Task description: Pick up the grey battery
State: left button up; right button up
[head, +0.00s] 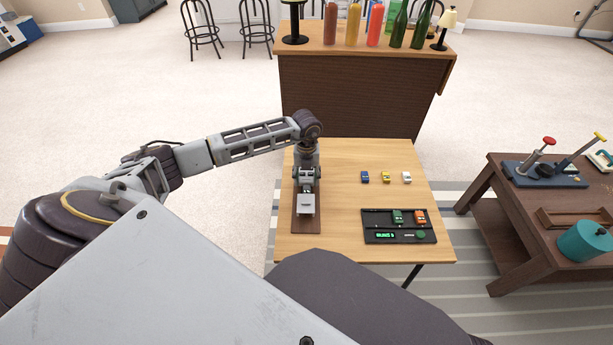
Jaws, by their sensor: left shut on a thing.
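My left gripper (306,186) points down over the left part of the light wooden table, above a narrow brown board (307,226). It is shut on a pale grey block, which I take to be the grey battery (306,204). The fingers hide part of the block, and I cannot tell whether it touches the board. My right gripper is not in view.
A blue (365,177), a yellow (386,177) and a white battery-like block (406,177) stand in a row. A black charger (373,228) holds a green (397,216) and an orange block (420,217). A dark side table (498,193) stands right.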

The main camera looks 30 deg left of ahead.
pick_arm(q)
jog(key=shift+f, duration=0.2)
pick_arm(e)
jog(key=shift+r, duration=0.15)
pick_arm(q)
jog(key=shift+f, duration=0.1)
jog(key=o, duration=1.2)
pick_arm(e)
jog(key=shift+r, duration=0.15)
pick_arm(q)
notch_tip(320, 180, up, 13)
jog(key=p, duration=0.3)
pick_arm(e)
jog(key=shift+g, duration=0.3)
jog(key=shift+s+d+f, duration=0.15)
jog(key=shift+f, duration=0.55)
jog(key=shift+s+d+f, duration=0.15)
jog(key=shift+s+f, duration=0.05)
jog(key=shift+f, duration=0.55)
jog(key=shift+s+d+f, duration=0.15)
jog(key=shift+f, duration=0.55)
